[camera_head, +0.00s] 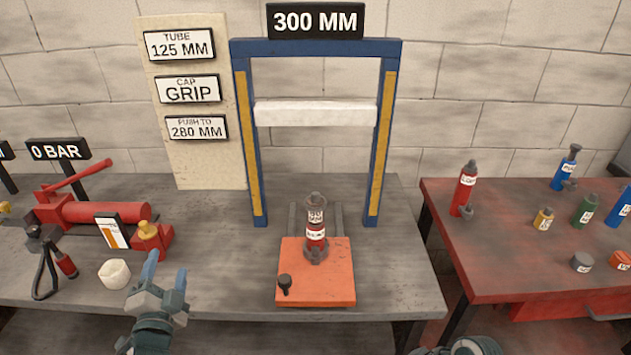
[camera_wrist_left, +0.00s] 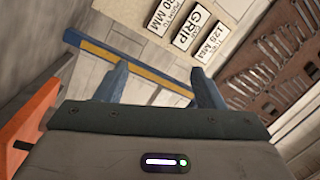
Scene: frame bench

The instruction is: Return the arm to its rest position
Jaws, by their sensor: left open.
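My left gripper (camera_head: 167,270) is in the lower left of the head view, above the front of the grey bench. In the left wrist view its two fingers (camera_wrist_left: 160,88) stand wide apart with nothing between them. Beyond them are the blue and yellow frame and the sign board. A greenish-grey part at the lower right edge of the head view seems to be my right gripper (camera_head: 608,328); it is cut off and its jaws are unclear.
A red jack (camera_head: 100,212) and a white cap-like piece (camera_head: 114,273) are close to my left gripper. A dark red tube (camera_head: 316,235) stands upright on an orange base (camera_head: 330,285) before the blue frame (camera_head: 238,140). A red table (camera_head: 500,230) holds several bottles.

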